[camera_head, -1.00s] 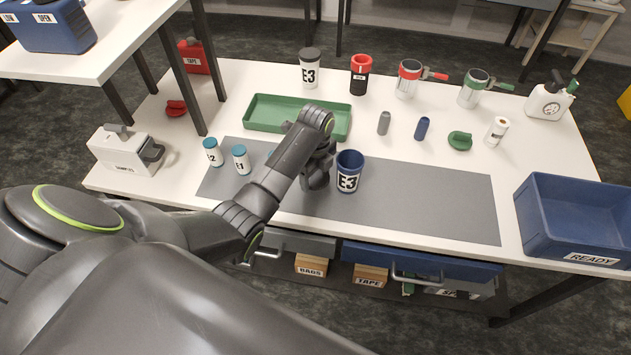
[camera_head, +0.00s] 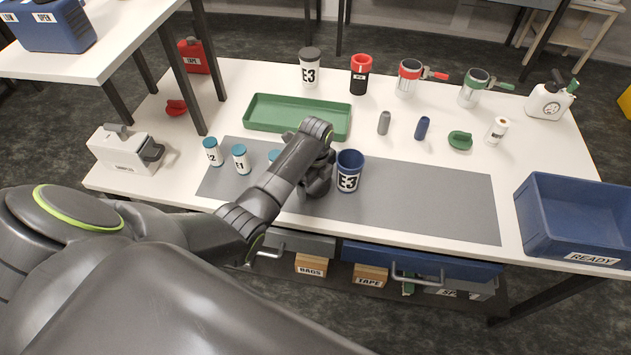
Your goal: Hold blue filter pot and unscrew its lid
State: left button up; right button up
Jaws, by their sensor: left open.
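My right gripper is out of the picture.
Blue-capped vials (camera_head: 241,160) stand left of my arm, one partly hidden behind it. A green tray (camera_head: 262,125) lies behind. The blue READY crate (camera_head: 572,222) is at right. The grey mat (camera_head: 440,205) is clear right of the pot.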

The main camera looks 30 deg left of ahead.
aim_at(315, 184)
pick_arm(q)
notch_tip(315, 184, up, 12)
jog(key=shift+r, duration=0.15)
dwell(0.5)
